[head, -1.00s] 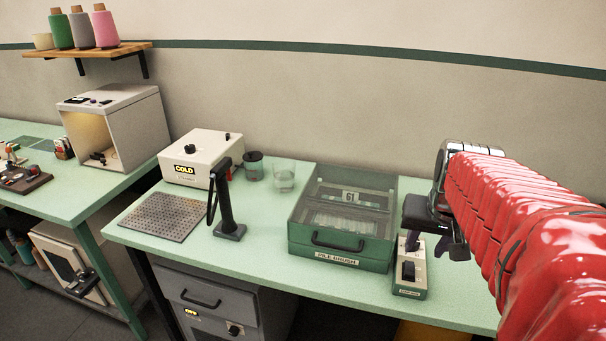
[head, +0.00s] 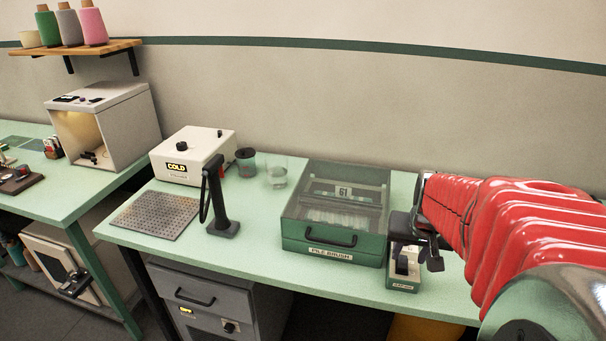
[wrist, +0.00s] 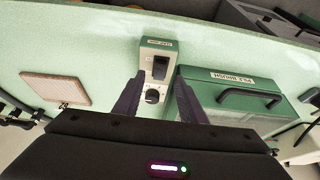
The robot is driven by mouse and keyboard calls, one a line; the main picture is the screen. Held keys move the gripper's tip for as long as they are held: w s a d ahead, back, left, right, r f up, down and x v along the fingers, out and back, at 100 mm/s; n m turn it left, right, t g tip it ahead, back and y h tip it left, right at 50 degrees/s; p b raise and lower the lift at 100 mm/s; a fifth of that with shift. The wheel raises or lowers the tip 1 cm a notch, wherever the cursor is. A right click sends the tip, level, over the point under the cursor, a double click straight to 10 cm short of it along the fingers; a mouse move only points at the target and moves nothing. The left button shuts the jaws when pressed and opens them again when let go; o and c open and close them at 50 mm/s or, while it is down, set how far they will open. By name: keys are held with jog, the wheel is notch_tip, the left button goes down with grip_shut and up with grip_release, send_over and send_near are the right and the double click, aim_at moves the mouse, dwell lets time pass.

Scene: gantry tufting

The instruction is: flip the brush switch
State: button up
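The brush switch box (head: 403,284) is a small pale box with a green front end, on the green bench at the right of the pile brush case. In the wrist view the box (wrist: 145,57) shows a black rocker switch (wrist: 160,68) and a round dark knob (wrist: 152,96). The rocker (head: 402,265) also shows in the head view. My gripper (wrist: 157,92) is open and empty, its two dark fingers apart on either side of the box in the wrist view. In the head view my gripper (head: 418,246) hangs over the box and hides its back part.
The pile brush case (head: 330,252), green with a clear lid, stands close beside the switch box. A black handled stand (head: 222,228), a perforated plate (head: 155,214), a white box marked COLD (head: 192,155) and two cups are farther left. The bench's front edge is near.

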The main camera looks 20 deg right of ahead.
aim_at(403, 265)
jog(key=shift+x, duration=2.8)
jog(key=shift+c, duration=0.5)
grip_shut()
